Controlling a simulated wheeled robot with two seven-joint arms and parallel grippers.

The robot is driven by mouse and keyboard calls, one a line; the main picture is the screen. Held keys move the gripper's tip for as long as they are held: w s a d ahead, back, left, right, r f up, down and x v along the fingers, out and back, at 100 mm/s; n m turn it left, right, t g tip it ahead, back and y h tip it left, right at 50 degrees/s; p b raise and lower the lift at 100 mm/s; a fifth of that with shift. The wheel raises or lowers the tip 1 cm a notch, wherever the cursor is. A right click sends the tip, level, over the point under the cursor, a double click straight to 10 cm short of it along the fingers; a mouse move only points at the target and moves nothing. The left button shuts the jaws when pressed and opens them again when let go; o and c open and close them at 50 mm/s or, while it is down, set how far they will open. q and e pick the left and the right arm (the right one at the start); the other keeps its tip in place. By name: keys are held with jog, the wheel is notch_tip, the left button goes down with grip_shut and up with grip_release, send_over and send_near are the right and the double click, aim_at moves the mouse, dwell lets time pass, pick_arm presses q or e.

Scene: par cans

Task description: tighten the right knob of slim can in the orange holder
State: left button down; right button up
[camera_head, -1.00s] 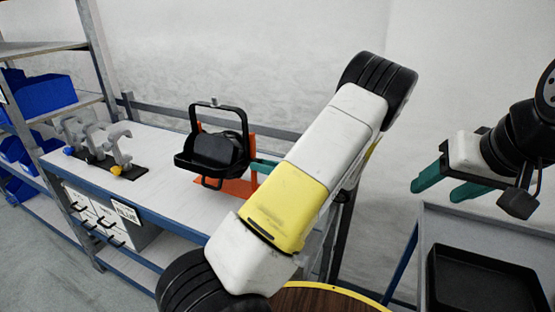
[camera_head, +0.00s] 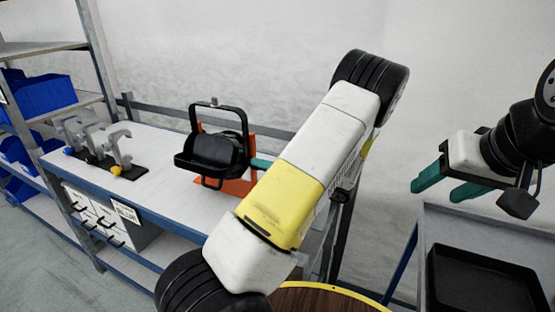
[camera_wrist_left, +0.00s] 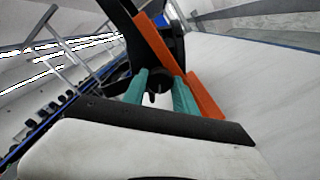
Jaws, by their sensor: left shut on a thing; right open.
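The slim black can (camera_head: 213,150) stands in the orange holder (camera_head: 238,187) on the workbench. In the left wrist view, the orange holder (camera_wrist_left: 176,62) runs diagonally beside the dark can body. My left gripper (camera_head: 258,163) reaches the can's right side, mostly hidden behind my own forearm. In the left wrist view, its teal fingers (camera_wrist_left: 159,88) are shut on a small dark knob (camera_wrist_left: 153,98) at the can's side, largely covered by the fingers. My right gripper (camera_head: 436,191) is open and empty at the right, above a grey cart.
Grey clamps (camera_head: 100,143) stand on a black strip at the bench's left. Blue bins (camera_head: 45,95) fill the shelf at far left. A black tray (camera_head: 480,285) lies on the grey cart at lower right. A round brown table (camera_head: 325,299) shows at the bottom.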

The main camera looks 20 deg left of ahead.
dwell(0.3)
pick_arm(q)
jog(key=c, duration=1)
grip_release()
jog(key=shift+o, duration=0.2)
jog(key=s+d, duration=0.1)
jog(key=d, duration=0.7)
jog(key=shift+a, duration=0.1)
